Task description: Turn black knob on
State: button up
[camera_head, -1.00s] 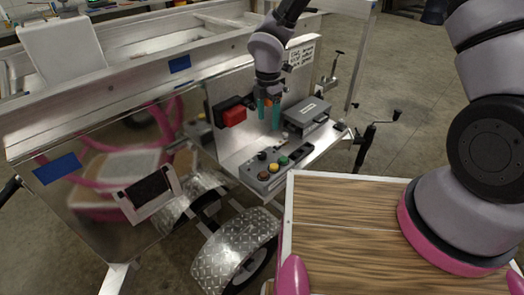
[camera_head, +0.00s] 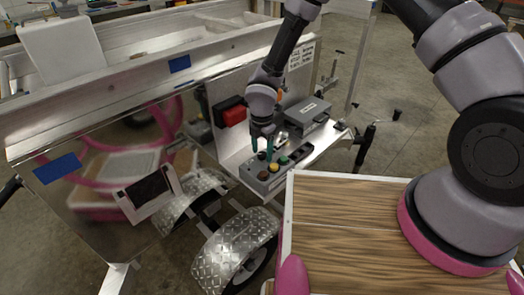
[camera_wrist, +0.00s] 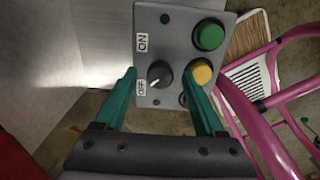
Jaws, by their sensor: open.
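The black knob (camera_wrist: 159,73) sits on a grey control box (camera_wrist: 165,20). In the wrist view its white pointer mark points down-left, toward the OFF label (camera_wrist: 140,87); the ON label (camera_wrist: 142,42) is above. My gripper (camera_wrist: 159,76) is open, with one teal finger on each side of the knob in that view. I cannot tell whether the fingers touch it or how high above it they are. In the head view my gripper (camera_head: 262,147) is over the control box (camera_head: 248,171) and largely hides the knob.
Green (camera_wrist: 209,36) and yellow (camera_wrist: 201,74) buttons sit close beside the knob; my right finger is near the yellow one. A red block (camera_head: 234,115) and a grey case (camera_head: 308,117) stand behind on the trailer shelf. A wheel fender (camera_head: 232,248) lies below.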

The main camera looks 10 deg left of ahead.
jog(key=shift+c, duration=0.4)
grip_shut()
jog(key=shift+m, duration=0.3)
jog(key=m, duration=0.3)
jog(key=shift+m, duration=0.4)
jog(key=m, duration=1.3)
jog(key=shift+m, duration=0.4)
